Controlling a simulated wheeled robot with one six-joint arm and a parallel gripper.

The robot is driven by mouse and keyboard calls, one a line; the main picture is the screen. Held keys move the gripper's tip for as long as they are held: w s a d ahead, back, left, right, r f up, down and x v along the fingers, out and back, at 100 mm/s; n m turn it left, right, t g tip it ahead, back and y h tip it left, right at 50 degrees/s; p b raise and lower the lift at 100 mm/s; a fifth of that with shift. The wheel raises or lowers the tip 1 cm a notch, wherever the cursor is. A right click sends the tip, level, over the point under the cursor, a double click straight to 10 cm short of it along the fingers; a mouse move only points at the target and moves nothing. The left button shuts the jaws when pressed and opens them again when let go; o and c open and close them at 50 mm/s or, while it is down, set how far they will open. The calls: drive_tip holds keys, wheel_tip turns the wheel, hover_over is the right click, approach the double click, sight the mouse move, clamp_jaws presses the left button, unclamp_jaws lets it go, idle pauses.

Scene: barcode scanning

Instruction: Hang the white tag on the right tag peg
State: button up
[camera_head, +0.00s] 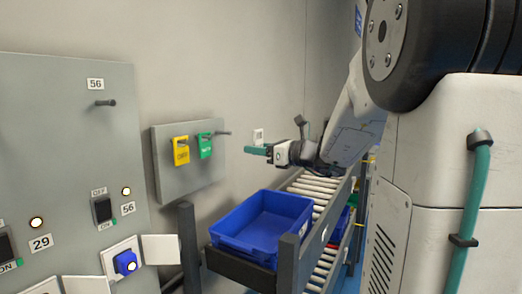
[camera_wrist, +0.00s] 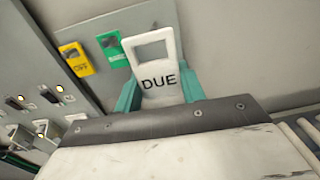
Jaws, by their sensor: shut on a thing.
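The white tag (camera_wrist: 160,82) reads "DUE" and has a rectangular opening at its top. My gripper (camera_wrist: 160,97) is shut on its lower part with teal fingers on both sides. In the head view, the tag (camera_head: 258,136) stands upright above my gripper (camera_head: 256,150), in the air to the right of the grey tag board (camera_head: 175,186). A dark peg (camera_head: 223,133) sticks out just right of the green tag (camera_head: 205,147) on that board. The yellow tag (camera_head: 181,151) hangs left of the green one. The white tag is apart from the peg. In the wrist view the peg is not visible.
A blue bin (camera_head: 262,225) sits on a roller rack (camera_head: 318,187) below my gripper. A grey cabinet (camera_head: 65,130) with switches and another peg (camera_head: 105,103) stands at the left. Bare wall lies between the tag board and my gripper.

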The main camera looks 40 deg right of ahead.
approach(216, 144)
drive_tip(key=shift+w+r, duration=0.2)
drive_tip(key=shift+w, duration=0.1)
drive_tip(key=shift+w+a, duration=0.1)
drive_tip(key=shift+w, duration=0.05)
idle(0.6)
drive_tip(key=shift+w+a, duration=0.2)
drive_tip(key=shift+w, duration=0.25)
drive_tip(key=shift+x, duration=2.1)
idle(1.3)
drive_tip(key=shift+f, duration=0.2)
idle(0.7)
drive_tip(key=o, duration=1.1)
drive_tip(key=shift+s, duration=0.15)
